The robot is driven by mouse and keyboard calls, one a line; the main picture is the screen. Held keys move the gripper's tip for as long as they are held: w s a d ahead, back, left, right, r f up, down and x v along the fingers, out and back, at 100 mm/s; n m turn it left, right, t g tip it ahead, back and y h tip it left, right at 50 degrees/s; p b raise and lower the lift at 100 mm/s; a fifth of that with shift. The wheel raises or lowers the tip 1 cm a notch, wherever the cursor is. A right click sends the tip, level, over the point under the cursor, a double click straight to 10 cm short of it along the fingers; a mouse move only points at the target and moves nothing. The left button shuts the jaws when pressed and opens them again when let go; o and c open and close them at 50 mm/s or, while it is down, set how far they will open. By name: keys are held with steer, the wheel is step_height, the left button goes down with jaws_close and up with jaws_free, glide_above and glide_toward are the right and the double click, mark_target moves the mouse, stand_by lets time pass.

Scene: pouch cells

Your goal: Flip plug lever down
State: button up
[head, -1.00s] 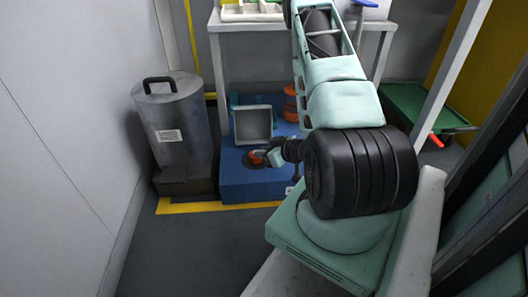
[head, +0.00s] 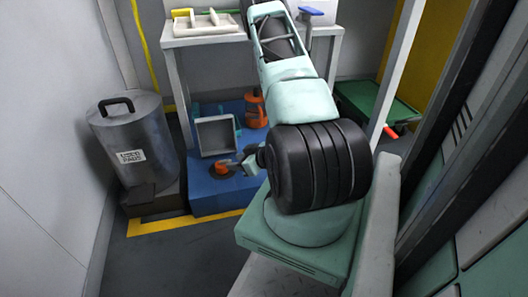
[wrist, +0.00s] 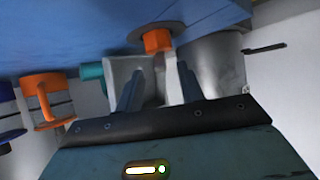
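The orange plug lever (head: 221,170) sits on a dark round plate on top of the blue block (head: 205,200). In the wrist view the picture is turned over, and the orange lever (wrist: 157,40) points down from its grey plate (wrist: 138,32). My gripper (head: 240,164) is just right of the lever in the head view. In the wrist view my gripper (wrist: 160,68) is open, with its two dark fingers apart and nothing between them. The lever shows beyond the fingertips, lined up with the gap. I cannot tell whether a finger touches it.
A grey open box (head: 215,136) stands on the block behind the lever. An orange handled object (head: 255,110) is at the back right, and in the wrist view (wrist: 43,100). A grey lidded canister (head: 130,140) stands left of the block. A white table (head: 205,41) is behind.

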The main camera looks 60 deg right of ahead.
steer(key=d+p+v, duration=0.1)
steer(key=p+v, duration=0.8)
steer(key=v, duration=0.4)
steer(key=shift+s+a+r, duration=0.15)
steer(key=shift+s+a, duration=0.2)
steer(key=shift+a, duration=0.15)
